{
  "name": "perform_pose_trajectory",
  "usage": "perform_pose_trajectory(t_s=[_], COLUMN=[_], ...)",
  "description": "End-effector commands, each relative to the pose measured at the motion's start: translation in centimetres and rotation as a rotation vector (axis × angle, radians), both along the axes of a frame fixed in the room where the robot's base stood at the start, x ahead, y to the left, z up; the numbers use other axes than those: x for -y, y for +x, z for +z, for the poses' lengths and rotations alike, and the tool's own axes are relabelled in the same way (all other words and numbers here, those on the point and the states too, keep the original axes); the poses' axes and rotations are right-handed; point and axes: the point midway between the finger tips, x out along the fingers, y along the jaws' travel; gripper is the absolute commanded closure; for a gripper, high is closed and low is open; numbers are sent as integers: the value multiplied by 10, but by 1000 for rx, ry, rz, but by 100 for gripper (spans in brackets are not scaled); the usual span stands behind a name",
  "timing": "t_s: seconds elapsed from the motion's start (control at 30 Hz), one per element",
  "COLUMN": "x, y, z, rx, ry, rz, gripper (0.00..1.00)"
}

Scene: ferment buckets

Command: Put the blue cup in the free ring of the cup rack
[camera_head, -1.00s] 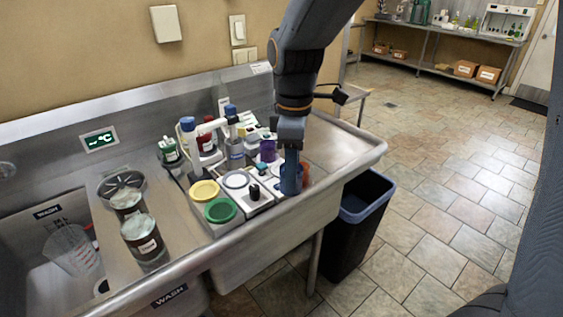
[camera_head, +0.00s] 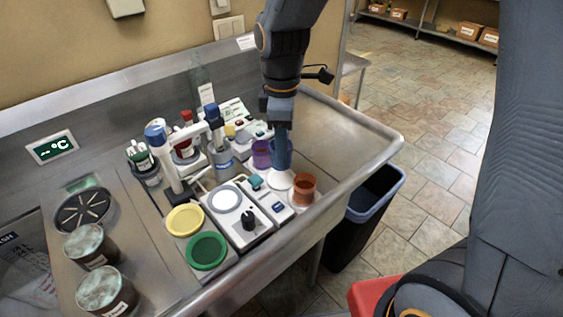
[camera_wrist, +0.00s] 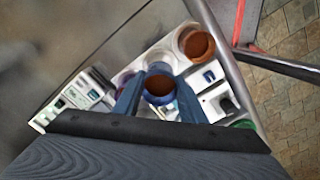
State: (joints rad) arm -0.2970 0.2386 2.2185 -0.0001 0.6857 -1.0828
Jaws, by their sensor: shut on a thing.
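My gripper (camera_head: 281,138) points down and is shut on the blue cup (camera_head: 282,158), which is upright. In the wrist view the blue cup (camera_wrist: 159,99) sits between the two fingers, with a brown inside. A pale free ring of the cup rack (camera_head: 279,180) shows just below the cup, between the purple cup (camera_head: 261,155) at back left and the orange-brown cup (camera_head: 304,190) at front right. The orange-brown cup also shows in the wrist view (camera_wrist: 196,45). I cannot tell whether the blue cup touches the ring.
A device with a black knob (camera_head: 248,219), a yellow disc (camera_head: 185,220) and a green disc (camera_head: 206,251) lie left of the rack. A blue-capped arm-like stand (camera_head: 172,160) rises behind them. Bare metal counter (camera_head: 335,130) lies to the right; a dark bin (camera_head: 365,215) stands below the edge.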

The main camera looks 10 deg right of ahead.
Motion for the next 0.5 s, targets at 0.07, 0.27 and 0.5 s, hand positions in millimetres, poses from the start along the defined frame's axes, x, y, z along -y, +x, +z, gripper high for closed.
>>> perform_pose_trajectory(t_s=[0.07, 0.27, 0.5], x=[0, 0, 0], y=[-1, -1, 0], z=[-8, -26, -52], rx=[-2, -2, 0], ry=[-1, -1, 0], rz=[0, 0, 0], gripper=[86, 86, 86])
